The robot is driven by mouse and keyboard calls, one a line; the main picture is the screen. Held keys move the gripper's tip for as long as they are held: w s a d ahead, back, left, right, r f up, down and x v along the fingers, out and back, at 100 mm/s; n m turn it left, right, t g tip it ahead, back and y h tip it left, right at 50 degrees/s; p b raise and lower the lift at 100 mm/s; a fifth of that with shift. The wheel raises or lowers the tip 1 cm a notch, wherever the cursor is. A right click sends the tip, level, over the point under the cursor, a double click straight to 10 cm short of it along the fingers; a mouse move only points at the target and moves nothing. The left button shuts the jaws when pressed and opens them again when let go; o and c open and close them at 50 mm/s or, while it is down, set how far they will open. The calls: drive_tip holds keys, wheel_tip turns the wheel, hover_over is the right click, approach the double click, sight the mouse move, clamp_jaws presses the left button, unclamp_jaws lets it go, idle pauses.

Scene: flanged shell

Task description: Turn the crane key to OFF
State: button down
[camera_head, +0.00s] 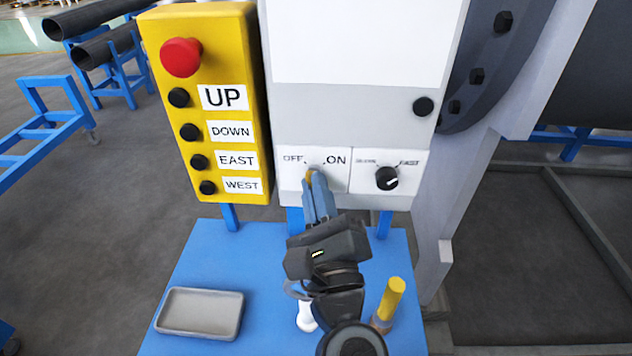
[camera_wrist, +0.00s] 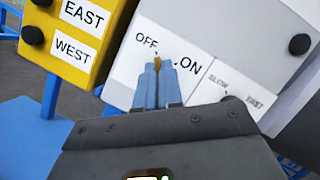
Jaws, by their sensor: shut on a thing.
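The crane key (camera_head: 309,175) is a small yellow-brown piece at the OFF/ON switch on the grey control box (camera_head: 290,128). My gripper (camera_head: 314,182) is at the switch, its blue fingers shut on the key. In the wrist view the key (camera_wrist: 157,60) shows as a thin yellowish edge between the blue fingertips (camera_wrist: 157,66), just below and between the OFF and ON labels. The fingers hide most of the key and the switch face, so I cannot tell exactly which label it points to.
Right of the switch is a black SLOW/FAST knob (camera_head: 387,178). A yellow pendant box (camera_head: 225,60) with a red button (camera_head: 181,57) hangs to the left. On the blue table (camera_head: 250,262) below are a grey tray (camera_head: 200,313) and a yellow-topped cylinder (camera_head: 390,300).

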drive_tip(key=shift+a+r+n+g+y, duration=0.3)
drive_tip(key=shift+r+n+y, duration=0.2)
drive_tip(key=shift+n, duration=0.5)
drive_tip(key=c, duration=1.3)
unclamp_jaws()
drive_tip(key=shift+f, duration=0.1)
drive_tip(key=shift+d+f, duration=0.1)
drive_tip(key=shift+f, duration=0.15)
drive_tip(key=shift+b+v, duration=1.1)
drive_tip(key=shift+v, duration=2.8)
